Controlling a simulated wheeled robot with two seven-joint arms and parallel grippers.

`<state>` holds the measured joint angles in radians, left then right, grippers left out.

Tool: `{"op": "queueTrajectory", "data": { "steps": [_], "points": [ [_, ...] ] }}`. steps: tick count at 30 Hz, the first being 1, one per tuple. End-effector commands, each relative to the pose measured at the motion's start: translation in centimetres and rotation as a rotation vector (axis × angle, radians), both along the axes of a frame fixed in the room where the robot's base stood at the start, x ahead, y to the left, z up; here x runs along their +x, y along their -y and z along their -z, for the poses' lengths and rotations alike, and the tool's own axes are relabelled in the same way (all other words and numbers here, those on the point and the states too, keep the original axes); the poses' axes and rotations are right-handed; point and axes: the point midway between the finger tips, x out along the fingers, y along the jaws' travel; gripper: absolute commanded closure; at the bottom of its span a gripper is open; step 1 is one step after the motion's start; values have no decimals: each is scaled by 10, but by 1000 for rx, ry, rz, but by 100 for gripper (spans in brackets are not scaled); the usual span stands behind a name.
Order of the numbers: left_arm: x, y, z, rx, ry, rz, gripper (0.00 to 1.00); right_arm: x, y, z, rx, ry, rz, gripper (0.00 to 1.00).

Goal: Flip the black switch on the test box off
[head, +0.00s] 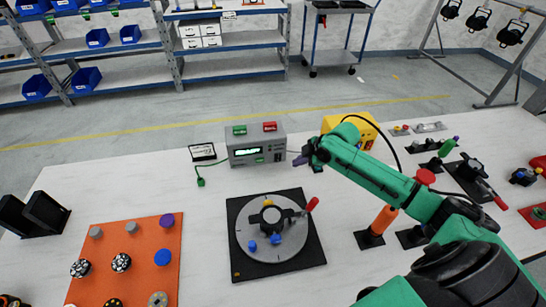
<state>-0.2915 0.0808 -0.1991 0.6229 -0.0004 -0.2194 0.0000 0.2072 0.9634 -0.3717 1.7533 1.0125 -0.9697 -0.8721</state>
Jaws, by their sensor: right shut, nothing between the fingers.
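The grey test box (256,151) stands at the back middle of the white table. It has a lit display on its front and a green block and a red block on top. Small controls sit low on its front; the black switch is too small to make out, so I cannot tell its position. My right gripper (309,158) is shut and empty, a little to the right of the box's right side. I cannot tell whether it touches the box or its cable. My left gripper is not in view.
A black board with a grey disc (252,238) lies in front of the box. A small meter (203,152) with a green cable is to its left. A yellow case (364,128) stands behind my right arm. An orange board (138,240) with knobs lies at left.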

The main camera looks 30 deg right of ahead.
Motion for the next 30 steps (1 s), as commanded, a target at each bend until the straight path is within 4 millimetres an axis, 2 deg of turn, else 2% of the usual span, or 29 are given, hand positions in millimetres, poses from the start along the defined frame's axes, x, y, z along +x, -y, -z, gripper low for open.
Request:
{"op": "queueTrajectory", "data": {
  "steps": [9,13,21,26,30],
  "points": [
    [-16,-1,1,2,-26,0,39,0,0,0,-1,0,-2,100],
    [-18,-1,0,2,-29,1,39,6,-2,6,2,2,1,100],
    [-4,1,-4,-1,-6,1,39,33,-16,51,3,0,2,100],
    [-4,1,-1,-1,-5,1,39,51,-25,81,2,0,0,100],
    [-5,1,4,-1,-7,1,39,73,-19,85,0,5,0,100]
  ]
}}
